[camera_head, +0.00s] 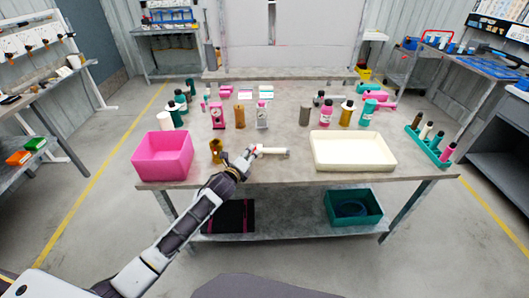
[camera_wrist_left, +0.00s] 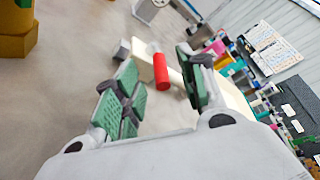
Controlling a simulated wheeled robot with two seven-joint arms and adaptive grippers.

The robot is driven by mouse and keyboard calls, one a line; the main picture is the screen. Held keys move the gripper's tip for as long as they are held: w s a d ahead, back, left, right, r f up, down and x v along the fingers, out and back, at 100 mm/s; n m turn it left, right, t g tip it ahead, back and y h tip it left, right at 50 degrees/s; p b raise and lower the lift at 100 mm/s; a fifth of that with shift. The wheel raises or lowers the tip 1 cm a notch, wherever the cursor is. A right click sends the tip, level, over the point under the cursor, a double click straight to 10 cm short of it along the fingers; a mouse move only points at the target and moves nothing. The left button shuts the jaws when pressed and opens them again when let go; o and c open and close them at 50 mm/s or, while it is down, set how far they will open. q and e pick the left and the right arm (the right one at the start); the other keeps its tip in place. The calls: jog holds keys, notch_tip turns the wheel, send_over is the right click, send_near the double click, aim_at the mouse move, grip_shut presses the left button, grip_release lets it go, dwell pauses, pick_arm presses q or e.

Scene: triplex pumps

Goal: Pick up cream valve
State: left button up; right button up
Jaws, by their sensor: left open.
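The cream valve (camera_head: 274,151) lies on the table's front part, just right of my left gripper (camera_head: 250,154) in the head view. In the left wrist view, the valve shows as a cream body (camera_wrist_left: 234,93) with a red part (camera_wrist_left: 161,72). The open green-padded fingers of my left gripper (camera_wrist_left: 162,84) show on either side of the red part. One finger hides some of the cream body. I cannot tell whether the fingers touch the valve. My right gripper is not in view.
A pink bin (camera_head: 162,156) stands to the left, and a cream tray (camera_head: 352,151) to the right. An ochre part (camera_head: 216,150) stands close beside my left arm. Several bottles stand behind, including an orange-brown one (camera_head: 240,117). A green rack (camera_head: 428,146) sits at the right edge.

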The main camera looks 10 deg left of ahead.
pick_arm(q)
jog(key=shift+x, duration=1.85)
jog(key=shift+s+f, duration=0.1)
jog(key=shift+c, duration=0.2)
grip_shut()
